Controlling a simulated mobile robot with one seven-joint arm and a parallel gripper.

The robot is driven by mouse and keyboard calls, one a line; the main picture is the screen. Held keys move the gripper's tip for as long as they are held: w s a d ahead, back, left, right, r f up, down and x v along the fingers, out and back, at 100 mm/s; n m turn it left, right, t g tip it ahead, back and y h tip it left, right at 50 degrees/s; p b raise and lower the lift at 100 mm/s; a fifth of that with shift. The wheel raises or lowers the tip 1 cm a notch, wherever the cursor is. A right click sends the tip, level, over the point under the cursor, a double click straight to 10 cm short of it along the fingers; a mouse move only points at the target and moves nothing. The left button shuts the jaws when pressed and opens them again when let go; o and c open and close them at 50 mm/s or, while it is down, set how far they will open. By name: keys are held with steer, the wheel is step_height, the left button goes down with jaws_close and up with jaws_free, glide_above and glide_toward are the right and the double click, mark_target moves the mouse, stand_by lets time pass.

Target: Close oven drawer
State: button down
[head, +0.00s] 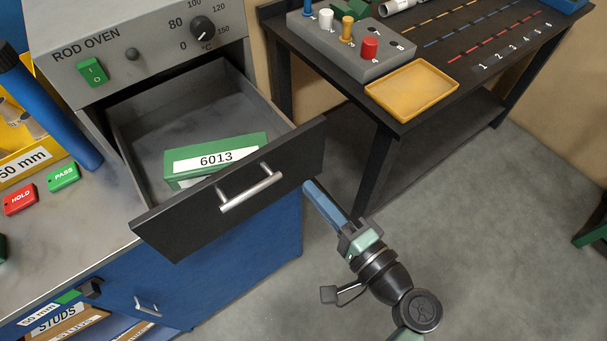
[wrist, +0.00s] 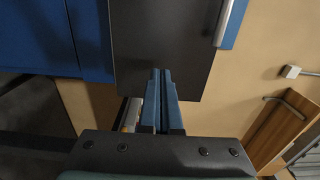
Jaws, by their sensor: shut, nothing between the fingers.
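The oven drawer (head: 294,165) stands pulled out of the rod oven (head: 150,40), with its dark front panel and silver bar handle (head: 250,188) facing the lower right. A green box labelled 6013 (head: 217,155) lies inside the drawer. My gripper (head: 311,186) has its blue fingers together and empty, pointing up at the right end of the drawer front, right of the handle. In the wrist view the fingertips (wrist: 161,74) overlap the dark panel (wrist: 170,35), with the handle (wrist: 223,22) to the upper right. I cannot tell whether they touch the panel.
The oven sits on a blue cabinet (head: 250,245) with a metal top. Red HOLD (head: 20,199) and green PASS (head: 63,177) tags lie left of the drawer. A dark table (head: 400,120) with a yellow tray (head: 412,120) stands to the right.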

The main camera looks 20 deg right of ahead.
mark_target(293, 170)
steer(key=shift+x, duration=1.8)
